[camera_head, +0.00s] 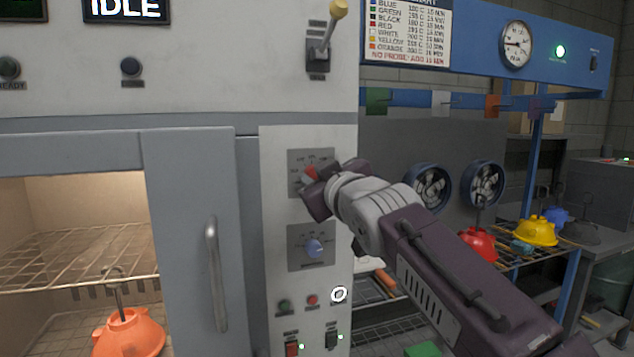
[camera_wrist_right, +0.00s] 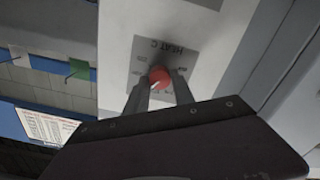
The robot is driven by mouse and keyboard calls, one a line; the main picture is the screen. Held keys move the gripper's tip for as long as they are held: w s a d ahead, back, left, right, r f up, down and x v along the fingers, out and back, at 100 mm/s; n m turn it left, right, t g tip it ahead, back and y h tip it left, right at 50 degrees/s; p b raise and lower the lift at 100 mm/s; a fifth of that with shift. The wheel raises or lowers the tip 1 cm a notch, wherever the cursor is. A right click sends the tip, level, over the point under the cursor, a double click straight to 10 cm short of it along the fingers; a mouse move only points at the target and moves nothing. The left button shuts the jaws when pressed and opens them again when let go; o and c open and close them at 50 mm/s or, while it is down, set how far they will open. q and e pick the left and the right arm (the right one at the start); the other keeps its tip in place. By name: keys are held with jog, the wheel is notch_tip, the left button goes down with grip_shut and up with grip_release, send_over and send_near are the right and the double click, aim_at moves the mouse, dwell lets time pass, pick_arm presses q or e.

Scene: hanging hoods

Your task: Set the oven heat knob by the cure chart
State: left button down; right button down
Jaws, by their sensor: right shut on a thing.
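The red heat knob (camera_head: 309,174) is on the upper dial plate of the oven's control panel. In the right wrist view the knob (camera_wrist_right: 159,78) sits between the two fingers, below the "HEAT C" label. My right gripper (camera_head: 312,184) is shut on the knob; its fingers (camera_wrist_right: 160,84) show on both sides of it. Most scale numbers are hidden by the gripper or too small to read. The cure chart (camera_head: 408,32) hangs at the top, with rows of colour, temperature and minutes; it also shows in the wrist view (camera_wrist_right: 45,124). My left gripper is not in view.
A blue-grey knob (camera_head: 314,247) sits below the heat knob, above small buttons and switches. The oven door (camera_head: 190,240) stands left of the panel; an orange hood (camera_head: 128,333) is inside the oven. Red (camera_head: 478,243) and yellow (camera_head: 535,231) hoods stand on a rack at right.

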jog(key=m+b, duration=0.1)
jog(key=m, duration=0.3)
jog(key=shift+f+m, duration=0.15)
jog(key=shift+m, duration=0.15)
jog(key=shift+m+b, duration=0.45)
jog(key=shift+m, duration=1.75)
jog(key=c, duration=1.1)
grip_release()
jog(key=shift+d, duration=0.1)
jog(key=b+v, duration=0.2)
jog(key=v, duration=0.7)
